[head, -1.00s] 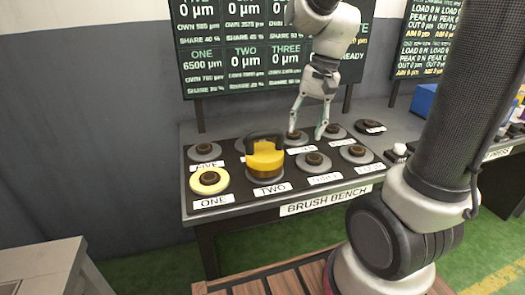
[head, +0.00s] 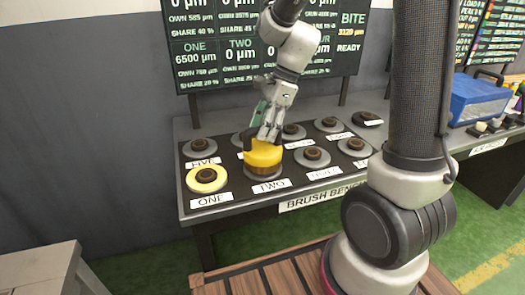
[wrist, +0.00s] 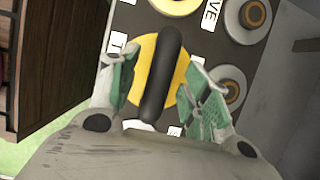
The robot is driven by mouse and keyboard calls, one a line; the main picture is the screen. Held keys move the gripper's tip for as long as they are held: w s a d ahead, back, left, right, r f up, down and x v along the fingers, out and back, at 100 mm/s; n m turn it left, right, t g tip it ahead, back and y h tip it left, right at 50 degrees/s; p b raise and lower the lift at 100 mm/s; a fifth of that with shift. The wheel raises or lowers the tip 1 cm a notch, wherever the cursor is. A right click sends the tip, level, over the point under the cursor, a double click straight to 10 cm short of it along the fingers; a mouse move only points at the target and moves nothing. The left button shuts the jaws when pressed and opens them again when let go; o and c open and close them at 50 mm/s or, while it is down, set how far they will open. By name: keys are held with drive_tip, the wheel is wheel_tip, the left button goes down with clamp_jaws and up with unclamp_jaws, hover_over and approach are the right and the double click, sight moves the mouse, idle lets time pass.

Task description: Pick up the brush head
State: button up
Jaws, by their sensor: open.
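The yellow brush head (head: 263,156) with a black bar handle sits at the place labelled TWO on the brush bench. My gripper (head: 264,136) is low over it, with its fingers at the handle and partly covering it in the head view. In the wrist view the black handle (wrist: 163,75) runs between the two green-padded fingers of my gripper (wrist: 160,82). The gripper is open, with one finger on each side of the handle and visible gaps. Part of the yellow top (wrist: 146,60) shows beneath the handle.
A pale yellow disc (head: 207,179) sits at ONE, left of the brush head. Several grey discs with dark knobs, such as one at THREE (head: 312,156), surround it on the black mat. A blue box (head: 478,100) stands far right. A screen (head: 215,60) rises behind.

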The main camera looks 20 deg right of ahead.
drive_tip(key=shift+a+f, duration=0.25)
drive_tip(key=shift+f, duration=0.35)
clamp_jaws()
drive_tip(key=shift+r, duration=0.1)
